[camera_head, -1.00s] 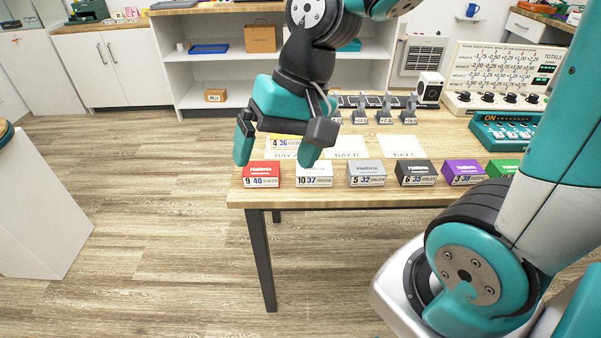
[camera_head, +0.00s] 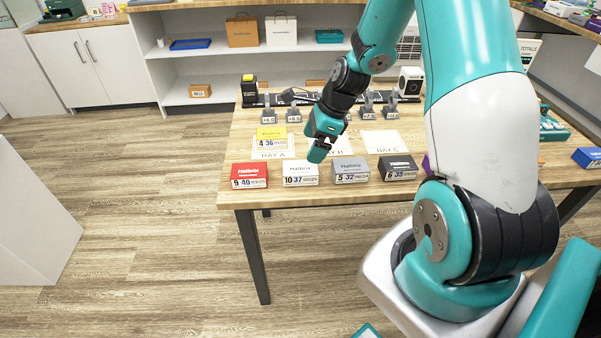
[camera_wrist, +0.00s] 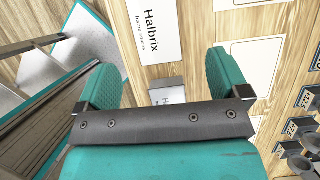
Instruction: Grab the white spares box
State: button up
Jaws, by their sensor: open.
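The white spares box (camera_head: 300,174) stands at the table's front edge, between a red box (camera_head: 249,176) and a grey box (camera_head: 350,170). My gripper (camera_head: 325,149) is over the table, pointing down, in the picture just above the gap between the white and grey boxes. In the wrist view the white box (camera_wrist: 155,28), lettered "Halbrix frame spares", lies beyond my open, empty fingers (camera_wrist: 162,63). The grey box (camera_wrist: 165,94) shows partly between the fingers; my gripper body hides the rest. Neither finger appears to touch a box.
A black box (camera_head: 397,168) stands right of the grey one. A yellow box (camera_head: 270,138) lies on the bay A sheet (camera_head: 268,155). Several grey stands (camera_head: 330,110) line the table's back. Bare wood lies between the boxes and the sheets. My arm hides the table's right part.

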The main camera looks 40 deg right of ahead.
aim_at(301, 167)
jog(key=x, duration=0.3)
jog(key=shift+a+f, duration=0.1)
jog(key=shift+f, duration=0.1)
jog(key=shift+x, duration=2.7)
jog(key=shift+s+a, duration=0.1)
jog(key=shift+s, duration=0.1)
jog(key=c, duration=1)
jog(key=shift+r, duration=0.1)
jog(key=shift+c, duration=0.2)
